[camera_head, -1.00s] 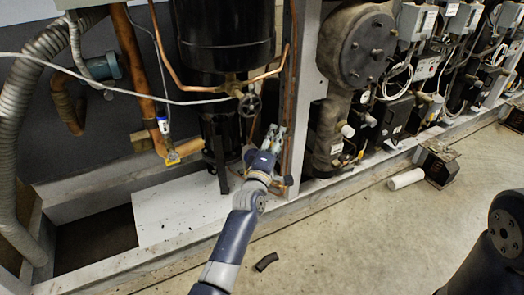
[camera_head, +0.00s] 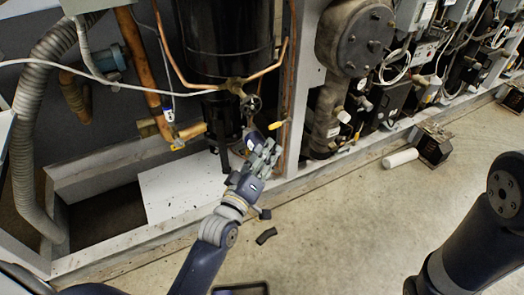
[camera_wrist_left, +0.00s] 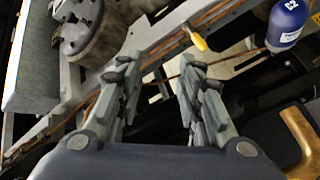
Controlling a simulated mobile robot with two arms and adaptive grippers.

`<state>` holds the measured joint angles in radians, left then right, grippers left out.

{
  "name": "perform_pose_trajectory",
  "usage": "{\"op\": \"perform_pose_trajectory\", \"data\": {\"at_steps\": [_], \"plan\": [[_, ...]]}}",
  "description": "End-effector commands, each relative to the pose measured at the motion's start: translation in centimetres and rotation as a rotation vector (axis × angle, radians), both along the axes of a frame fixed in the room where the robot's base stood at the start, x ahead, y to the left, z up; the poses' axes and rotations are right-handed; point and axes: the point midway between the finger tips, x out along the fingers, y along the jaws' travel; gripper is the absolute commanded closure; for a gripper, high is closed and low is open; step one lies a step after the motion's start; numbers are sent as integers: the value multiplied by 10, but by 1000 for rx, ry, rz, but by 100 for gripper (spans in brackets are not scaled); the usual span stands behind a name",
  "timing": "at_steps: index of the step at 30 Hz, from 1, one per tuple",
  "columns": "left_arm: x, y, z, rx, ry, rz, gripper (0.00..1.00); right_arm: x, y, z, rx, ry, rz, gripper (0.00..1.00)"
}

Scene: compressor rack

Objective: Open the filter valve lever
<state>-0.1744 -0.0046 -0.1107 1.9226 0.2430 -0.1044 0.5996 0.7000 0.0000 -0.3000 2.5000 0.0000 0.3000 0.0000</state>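A small yellow lever (camera_head: 277,125) sticks out to the right, in front of a copper pipe beside the black tank. I take it for the filter valve lever; it also shows in the left wrist view (camera_wrist_left: 197,38). A dark blue cylinder (camera_wrist_left: 287,22) with a white label is at the upper right there, and partly shows behind my fingers in the head view. My left gripper (camera_wrist_left: 158,62) is open, with nothing between its fingers. In the head view my left gripper (camera_head: 268,150) is just below the lever, apparently apart from it. My right gripper is out of view.
The rack's grey upright (camera_head: 298,90) is close on the right. Open floor lies in front.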

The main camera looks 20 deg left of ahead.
Motion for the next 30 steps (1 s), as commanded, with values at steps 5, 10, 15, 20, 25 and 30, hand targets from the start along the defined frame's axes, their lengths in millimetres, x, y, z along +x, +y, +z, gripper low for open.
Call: {"op": "perform_pose_trajectory", "data": {"at_steps": [5,10,15,20,25,30], "plan": [[-27,-7,27,207,-2,-22,66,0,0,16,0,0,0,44],[-52,-13,49,392,-6,-41,66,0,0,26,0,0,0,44],[-71,-17,65,535,-12,-54,66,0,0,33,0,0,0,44],[-81,-18,73,608,-15,-61,66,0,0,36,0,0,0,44],[-84,-19,75,633,-15,-63,66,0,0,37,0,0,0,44],[-84,-19,75,633,-15,-63,66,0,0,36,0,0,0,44]]}}
